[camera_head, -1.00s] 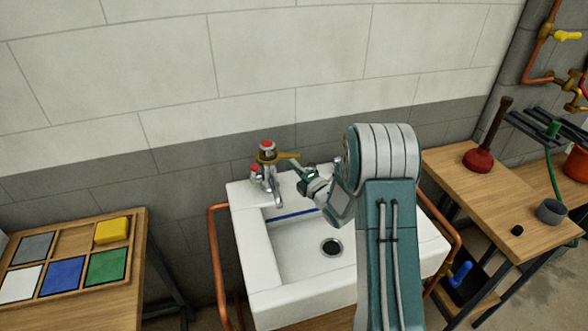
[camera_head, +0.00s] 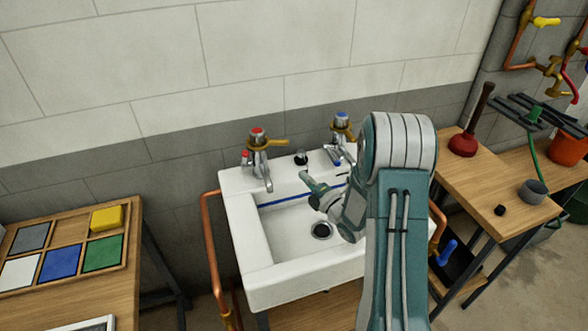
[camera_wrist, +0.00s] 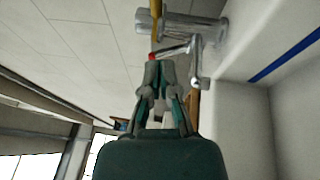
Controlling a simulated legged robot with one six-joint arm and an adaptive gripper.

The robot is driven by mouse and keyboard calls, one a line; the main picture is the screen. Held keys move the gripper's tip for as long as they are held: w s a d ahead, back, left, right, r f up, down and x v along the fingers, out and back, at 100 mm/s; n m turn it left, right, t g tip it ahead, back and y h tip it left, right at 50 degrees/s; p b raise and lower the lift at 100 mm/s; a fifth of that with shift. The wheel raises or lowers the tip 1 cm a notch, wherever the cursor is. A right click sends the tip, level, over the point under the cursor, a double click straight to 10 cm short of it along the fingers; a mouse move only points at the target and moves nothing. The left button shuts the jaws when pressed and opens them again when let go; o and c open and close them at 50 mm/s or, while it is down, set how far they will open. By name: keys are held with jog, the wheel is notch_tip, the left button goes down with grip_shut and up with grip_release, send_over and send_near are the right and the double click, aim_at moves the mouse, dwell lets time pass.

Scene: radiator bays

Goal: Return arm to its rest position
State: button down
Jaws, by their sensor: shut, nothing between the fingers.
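My gripper (camera_head: 306,178) is at the end of my bent arm, above the basin of the white sink (camera_head: 258,262). In the wrist view my gripper (camera_wrist: 159,64) is shut, with its fingertips together and nothing between them. The red-marked tap (camera_head: 260,155) stands on the sink's rear left, with a brass lever pointing right. This tap also shows in the wrist view (camera_wrist: 190,28), beyond the fingertips.
A wooden table with a tray of coloured squares (camera_head: 62,262) and a yellow block (camera_head: 107,218) is at left. A bench at right holds a red plunger (camera_head: 464,143), a grey cup (camera_head: 532,191) and an orange bucket (camera_head: 570,148). Copper pipes (camera_head: 207,240) run beside the sink.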

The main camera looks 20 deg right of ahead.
jog(key=s+a+r+m+g+h, duration=0.1)
jog(key=s+r+m+g+h, duration=0.25)
jog(key=r+m, duration=0.3)
jog(key=s+a+r+m+g+h, duration=0.1)
jog(key=s+r+m+g+h, duration=0.1)
jog(key=r+m+h, duration=0.4)
jog(key=s+a+r+m+g+y, duration=0.1)
jog(key=s+a+m+g, duration=0.1)
jog(key=s, duration=0.6)
jog(key=s+a+r+m+g, duration=0.1)
jog(key=s+a+m+g, duration=0.2)
jog(key=s, duration=0.6)
jog(key=s+a+r+m+g+y, duration=0.1)
jog(key=s+a+r+m+g, duration=0.1)
jog(key=s+m, duration=0.4)
jog(key=s, duration=0.3)
jog(key=shift+s+a+y, duration=0.15)
jog(key=shift+a+y, duration=0.2)
jog(key=shift+a, duration=0.05)
